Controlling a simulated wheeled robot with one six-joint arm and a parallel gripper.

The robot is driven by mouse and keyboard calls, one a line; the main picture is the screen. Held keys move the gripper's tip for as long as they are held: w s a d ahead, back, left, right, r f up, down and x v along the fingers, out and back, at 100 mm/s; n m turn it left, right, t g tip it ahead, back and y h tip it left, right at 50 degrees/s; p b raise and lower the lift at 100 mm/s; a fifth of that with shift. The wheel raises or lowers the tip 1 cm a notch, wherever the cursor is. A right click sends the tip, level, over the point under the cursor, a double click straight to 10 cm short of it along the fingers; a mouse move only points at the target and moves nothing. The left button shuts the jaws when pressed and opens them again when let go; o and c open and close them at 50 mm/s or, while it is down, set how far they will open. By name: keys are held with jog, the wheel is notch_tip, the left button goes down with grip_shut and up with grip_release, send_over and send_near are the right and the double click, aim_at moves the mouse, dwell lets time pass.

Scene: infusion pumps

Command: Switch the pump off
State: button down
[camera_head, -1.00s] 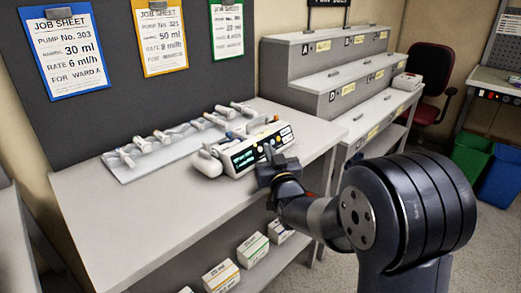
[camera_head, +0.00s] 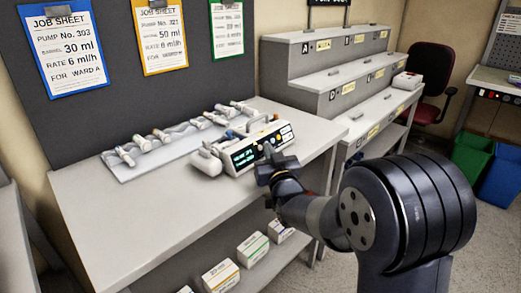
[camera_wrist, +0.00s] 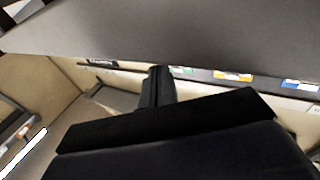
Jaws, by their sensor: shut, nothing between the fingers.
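In the wrist view, my gripper (camera_wrist: 157,78) shows dark in the middle, below a large grey surface. The pump cannot be made out clearly there.
A tray of syringes (camera_head: 128,173) lies behind the pump on the bench (camera_head: 120,222). Job sheets (camera_head: 160,35) hang on the dark board. Small boxes (camera_head: 252,250) stand on the lower shelf. A stepped grey rack (camera_head: 300,70) stands at right. The bench's front left is clear.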

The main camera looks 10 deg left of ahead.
jog(key=shift+w+a, duration=0.1)
jog(key=shift+a, duration=0.05)
jog(key=shift+w+a+f+b, duration=0.15)
jog(key=shift+a+f+b, duration=0.1)
jog(key=shift+b, duration=0.2)
dwell(0.5)
dwell(0.3)
jog(key=shift+s+d+r+b, duration=0.3)
jog(key=shift+s+d+r, duration=0.1)
jog(key=shift+d, duration=0.15)
jog(key=shift+d, duration=0.1)
jog(key=shift+s+d+r, duration=0.5)
jog(key=shift+s+d, duration=0.2)
jog(key=shift+d, duration=0.2)
jog(key=shift+s+d+r, duration=0.5)
jog(key=shift+s+d, duration=0.15)
jog(key=shift+d, duration=0.2)
